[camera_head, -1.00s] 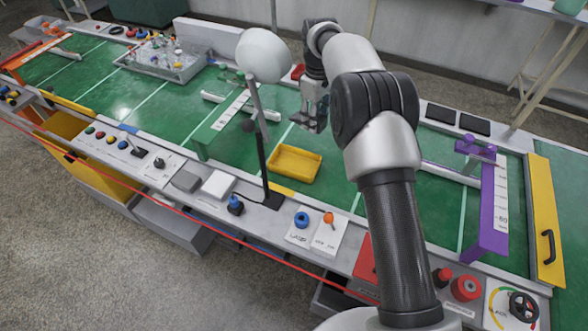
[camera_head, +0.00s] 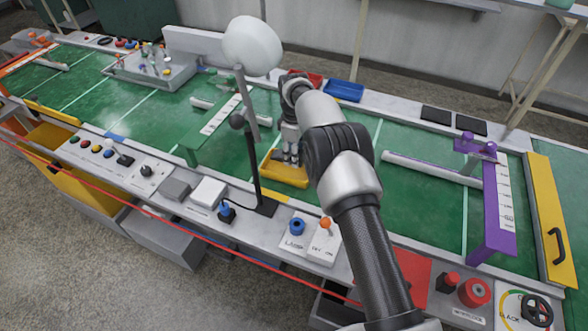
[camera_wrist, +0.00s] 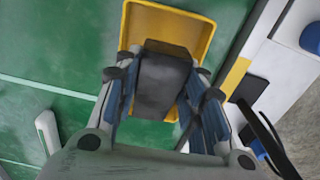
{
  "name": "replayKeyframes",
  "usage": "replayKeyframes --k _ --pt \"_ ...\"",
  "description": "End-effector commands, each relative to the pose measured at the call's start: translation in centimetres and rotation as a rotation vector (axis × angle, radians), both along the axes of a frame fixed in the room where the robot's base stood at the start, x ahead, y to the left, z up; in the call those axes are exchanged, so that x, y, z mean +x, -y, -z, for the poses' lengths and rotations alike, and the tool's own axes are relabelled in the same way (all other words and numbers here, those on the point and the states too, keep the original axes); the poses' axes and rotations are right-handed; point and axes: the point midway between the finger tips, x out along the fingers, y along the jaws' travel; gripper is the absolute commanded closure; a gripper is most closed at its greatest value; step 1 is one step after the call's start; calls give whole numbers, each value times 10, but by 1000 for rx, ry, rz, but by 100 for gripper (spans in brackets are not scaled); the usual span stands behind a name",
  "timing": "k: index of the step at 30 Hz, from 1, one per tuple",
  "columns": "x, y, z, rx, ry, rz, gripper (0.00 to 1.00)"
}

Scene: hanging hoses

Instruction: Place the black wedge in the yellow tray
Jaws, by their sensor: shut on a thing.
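My gripper (camera_head: 289,154) is over the yellow tray (camera_head: 284,178) in the head view. In the wrist view, my gripper (camera_wrist: 160,85) is shut on the black wedge (camera_wrist: 160,82), a dark block between the two fingers. The wedge overlaps the lower part of the yellow tray (camera_wrist: 140,22) there. Whether it touches the tray floor, I cannot tell. In the head view the wedge is small and mostly hidden by the fingers.
A lamp with a white shade (camera_head: 251,46) stands just left of my arm. A blue tray (camera_head: 343,91) and a red tray (camera_head: 312,80) lie at the back. A purple frame (camera_head: 490,205) stands at the right. Green mat around the yellow tray is clear.

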Motion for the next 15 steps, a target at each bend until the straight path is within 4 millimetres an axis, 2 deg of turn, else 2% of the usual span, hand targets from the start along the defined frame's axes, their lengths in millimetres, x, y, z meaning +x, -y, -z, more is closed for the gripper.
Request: replayKeyframes --k 5,12,15 --pt "0 0 13 0 -1 0 89" --pt "0 0 55 0 0 0 89" --pt "0 0 60 0 0 0 89"
